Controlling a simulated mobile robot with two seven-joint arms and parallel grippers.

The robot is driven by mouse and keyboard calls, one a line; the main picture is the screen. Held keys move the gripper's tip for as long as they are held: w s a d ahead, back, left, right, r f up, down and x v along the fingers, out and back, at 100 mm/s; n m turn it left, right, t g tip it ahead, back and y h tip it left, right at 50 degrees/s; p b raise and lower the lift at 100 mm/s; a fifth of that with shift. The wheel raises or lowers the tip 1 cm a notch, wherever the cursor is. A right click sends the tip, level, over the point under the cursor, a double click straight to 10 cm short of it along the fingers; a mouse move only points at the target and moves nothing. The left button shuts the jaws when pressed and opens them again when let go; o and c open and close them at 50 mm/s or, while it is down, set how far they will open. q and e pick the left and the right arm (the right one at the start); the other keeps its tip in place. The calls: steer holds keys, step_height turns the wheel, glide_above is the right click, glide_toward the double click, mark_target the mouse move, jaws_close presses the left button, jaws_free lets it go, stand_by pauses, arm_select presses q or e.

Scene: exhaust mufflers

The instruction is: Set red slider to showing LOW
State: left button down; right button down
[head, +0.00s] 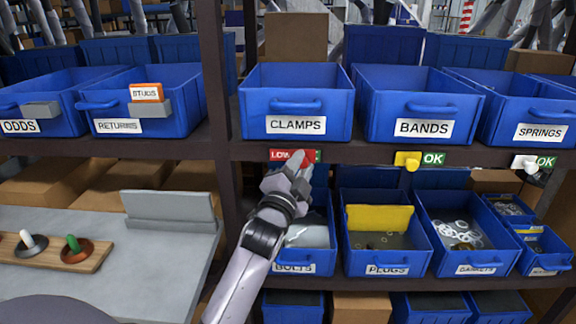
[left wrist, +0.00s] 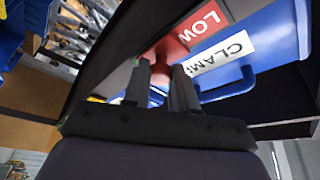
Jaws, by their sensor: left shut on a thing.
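The red slider (head: 307,157) sits on the shelf edge under the CLAMPS bin (head: 296,126). My right gripper is not in view.
A yellow slider (head: 408,160) and a white slider (head: 527,164) on the same edge show green OK. Blue bins of BOLTS, PLUGS (head: 387,268) and others stand below. A dark upright post (head: 213,90) is left of the arm. A grey bench (head: 170,265) is at lower left.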

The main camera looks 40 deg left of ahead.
arm_select(q)
steer(key=shift+w+d, duration=0.35)
steer(key=shift+d, duration=0.4)
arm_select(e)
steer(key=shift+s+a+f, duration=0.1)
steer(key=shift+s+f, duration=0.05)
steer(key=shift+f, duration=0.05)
arm_select(q)
steer(key=c, duration=0.9)
jaws_free()
steer(key=shift+w+d, duration=0.15)
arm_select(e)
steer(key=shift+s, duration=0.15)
